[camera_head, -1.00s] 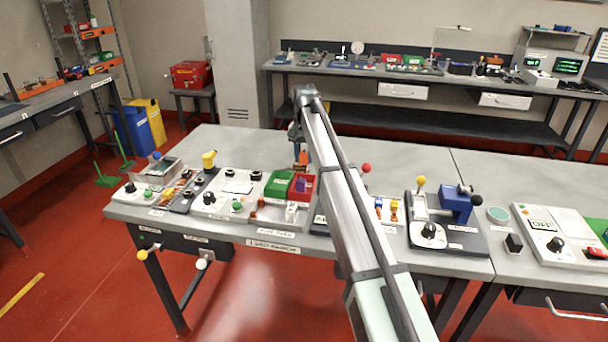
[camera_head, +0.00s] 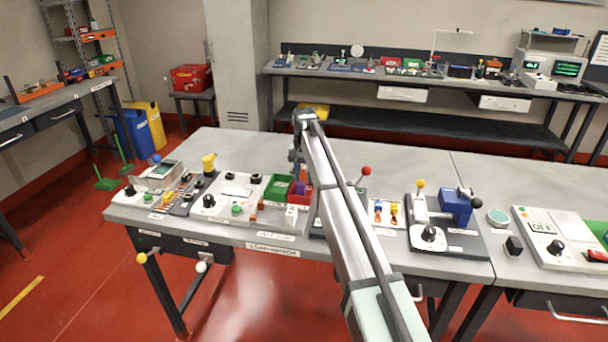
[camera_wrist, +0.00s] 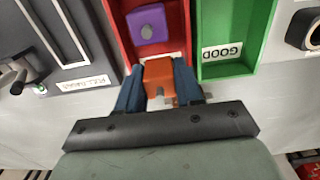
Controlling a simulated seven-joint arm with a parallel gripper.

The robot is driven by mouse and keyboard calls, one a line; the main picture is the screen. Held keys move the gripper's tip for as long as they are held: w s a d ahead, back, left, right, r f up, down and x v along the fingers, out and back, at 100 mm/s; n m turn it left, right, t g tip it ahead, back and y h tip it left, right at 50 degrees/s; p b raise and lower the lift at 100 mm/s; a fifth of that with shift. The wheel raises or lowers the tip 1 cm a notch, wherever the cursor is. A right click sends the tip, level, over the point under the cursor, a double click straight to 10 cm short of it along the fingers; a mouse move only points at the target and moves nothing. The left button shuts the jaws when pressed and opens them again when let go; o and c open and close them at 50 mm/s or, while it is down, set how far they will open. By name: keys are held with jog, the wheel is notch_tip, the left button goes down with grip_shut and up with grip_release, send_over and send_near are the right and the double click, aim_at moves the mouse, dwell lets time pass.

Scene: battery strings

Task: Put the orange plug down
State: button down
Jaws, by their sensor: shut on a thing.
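My gripper (camera_wrist: 159,84) is shut on the orange plug (camera_wrist: 158,73), with one blue finger on each side of it. In the wrist view the plug is at the near end of the red bin (camera_wrist: 118,28); I cannot tell its height above the bin. A purple block (camera_wrist: 147,24) with a grey round spot lies in the red bin, just beyond the plug. In the head view the red bin (camera_head: 308,199) is on the bench, beneath my gripper, which is mostly hidden by my arm.
A green bin (camera_wrist: 262,50) labelled GOOD stands right beside the red one. A panel with a black lever (camera_wrist: 18,72) is at the left of the wrist view. Several control boxes crowd the bench front; the grey bench top (camera_head: 400,170) behind is mostly clear.

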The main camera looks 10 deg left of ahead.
aim_at(304, 172)
jog(key=shift+f, duration=0.45)
jog(key=c, duration=0.7)
grip_release()
jog(key=shift+c, duration=0.2)
notch_tip(304, 172, up, 13)
jog(key=shift+r, duration=0.1)
